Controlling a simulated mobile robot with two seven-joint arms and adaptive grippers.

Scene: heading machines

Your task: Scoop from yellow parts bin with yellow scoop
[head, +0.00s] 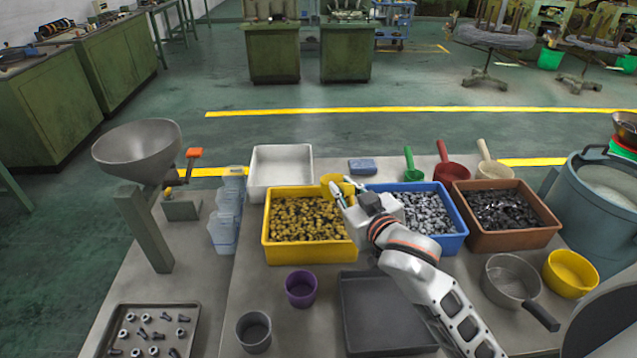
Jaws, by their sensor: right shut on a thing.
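The yellow parts bin (266,248) stands on the table, filled with brass-coloured small parts (305,216). My right gripper (343,189) comes in from the lower right and is shut on the yellow scoop (330,181). The scoop is at the bin's far right corner, around rim height. The fingers hide part of the scoop, so I cannot tell whether it touches the bin or holds parts. My left gripper is out of view.
A blue bin (455,243) and a brown bin (508,241) stand to the right. Green (411,174), red (449,170) and cream (493,168) scoops are behind them. A white tray (280,152) is behind the yellow bin. A purple cup (300,289) and dark tray (380,320) are in front.

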